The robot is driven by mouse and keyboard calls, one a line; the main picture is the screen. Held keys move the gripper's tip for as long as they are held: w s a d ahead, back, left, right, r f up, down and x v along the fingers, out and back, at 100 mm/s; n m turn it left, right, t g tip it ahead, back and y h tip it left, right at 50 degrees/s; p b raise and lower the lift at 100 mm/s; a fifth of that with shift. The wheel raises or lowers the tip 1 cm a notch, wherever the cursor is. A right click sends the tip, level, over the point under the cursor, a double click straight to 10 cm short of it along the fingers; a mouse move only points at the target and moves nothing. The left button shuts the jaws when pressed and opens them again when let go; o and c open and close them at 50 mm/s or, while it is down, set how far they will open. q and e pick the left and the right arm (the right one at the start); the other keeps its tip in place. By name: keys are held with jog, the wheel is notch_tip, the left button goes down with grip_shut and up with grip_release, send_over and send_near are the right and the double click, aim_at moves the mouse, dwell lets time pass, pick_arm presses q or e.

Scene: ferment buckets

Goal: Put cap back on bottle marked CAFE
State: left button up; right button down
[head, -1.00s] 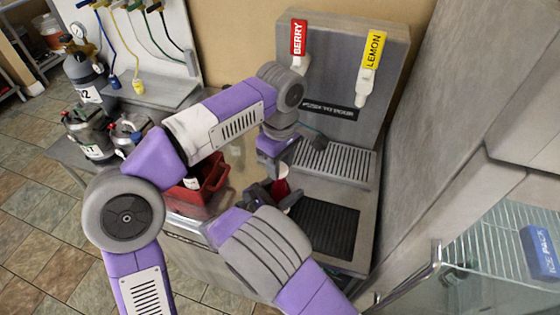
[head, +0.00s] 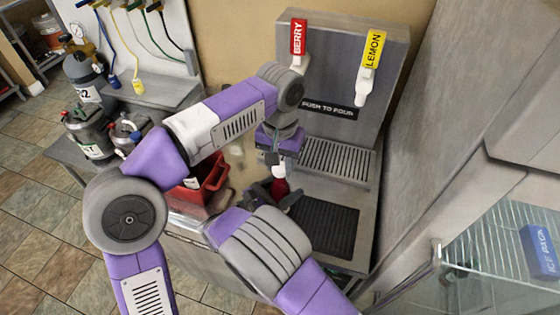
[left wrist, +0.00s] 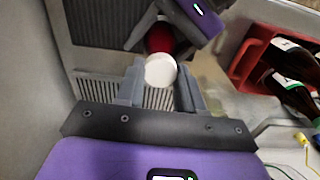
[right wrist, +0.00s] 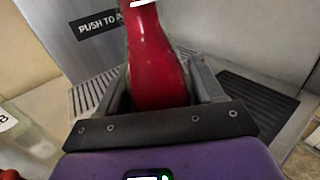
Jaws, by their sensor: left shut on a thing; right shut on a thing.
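A red bottle (right wrist: 155,60) is held in my right gripper (right wrist: 165,95), with a finger on either side. It also shows in the head view (head: 281,187) and below the cap in the left wrist view (left wrist: 159,38). No CAFE marking is readable on it. A round white cap (left wrist: 160,71) sits between the fingertips of my left gripper (left wrist: 160,84), which is shut on it. In the head view my left gripper (head: 272,157) is just above the bottle. The cap lines up with the bottle's top; I cannot tell whether they touch.
A red crate (head: 214,184) with dark bottles (left wrist: 290,62) stands left of the bottle. A dark drip mat (head: 325,228) and a metal grate (head: 337,160) lie to the right. The dispenser with BERRY (head: 299,37) and LEMON (head: 373,50) taps rises behind.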

pick_arm(q)
jog(key=m, duration=0.7)
jog(key=shift+m, duration=0.4)
jog(key=m, duration=0.5)
jog(key=shift+m, duration=0.4)
jog(key=m, duration=0.3)
jog(key=shift+m, duration=0.4)
jog(key=m, duration=0.3)
jog(key=shift+m, duration=0.3)
jog(key=m, duration=0.6)
jog(key=o, duration=1.2)
jog(key=shift+o, duration=0.2)
